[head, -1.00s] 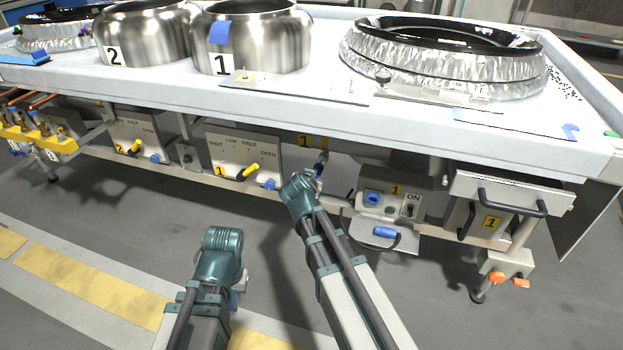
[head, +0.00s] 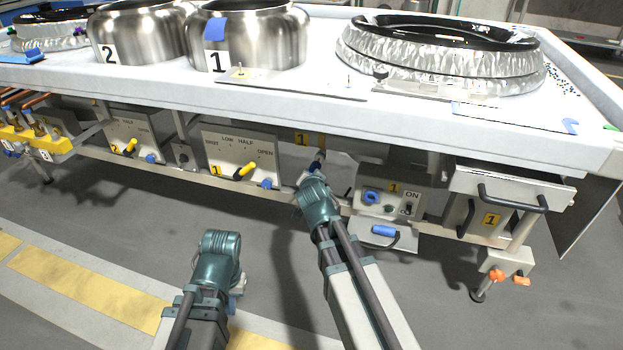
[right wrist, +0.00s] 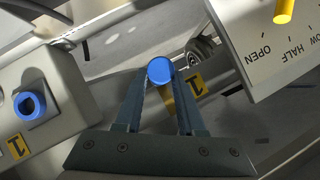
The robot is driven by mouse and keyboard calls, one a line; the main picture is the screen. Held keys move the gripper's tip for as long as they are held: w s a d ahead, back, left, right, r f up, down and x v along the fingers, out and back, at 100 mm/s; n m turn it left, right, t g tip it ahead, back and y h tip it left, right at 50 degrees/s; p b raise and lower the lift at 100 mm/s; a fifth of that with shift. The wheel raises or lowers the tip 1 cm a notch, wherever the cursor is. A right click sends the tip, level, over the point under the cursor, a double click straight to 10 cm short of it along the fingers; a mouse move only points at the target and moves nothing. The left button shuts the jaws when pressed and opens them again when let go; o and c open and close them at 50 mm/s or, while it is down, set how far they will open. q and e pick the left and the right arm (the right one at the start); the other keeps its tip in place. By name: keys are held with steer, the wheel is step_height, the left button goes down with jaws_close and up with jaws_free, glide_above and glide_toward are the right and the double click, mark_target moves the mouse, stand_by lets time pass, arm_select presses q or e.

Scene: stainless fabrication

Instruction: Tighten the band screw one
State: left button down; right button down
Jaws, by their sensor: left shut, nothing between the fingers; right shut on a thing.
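The band screw one shows in the right wrist view as a round blue head (right wrist: 160,70) seen end-on, with a yellow label "1" (right wrist: 187,92) just behind it. My right gripper (right wrist: 160,84) is shut on this blue head, with one finger at each side. In the head view my right gripper (head: 312,174) is under the table edge, below a yellow label "1" (head: 303,139); its own wrist hides much of the screw. My left gripper (head: 237,290) is low in front of the table, shut and empty, mostly hidden behind its wrist.
Left of the screw is a valve panel (head: 240,146) with a yellow lever (head: 246,169). Right of it is a switch box (head: 394,189) with a blue knob (head: 371,197). A drawer (head: 515,190) with dark handles stands farther right. The floor around my left gripper is clear.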

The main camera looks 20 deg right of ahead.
steer(key=shift+s+a, duration=0.2)
steer(key=shift+s, duration=0.05)
steer(key=shift+s+a, duration=0.15)
steer(key=shift+s, duration=0.2)
stand_by(0.5)
steer(key=shift+s+a, duration=0.45)
steer(key=shift+s, duration=0.1)
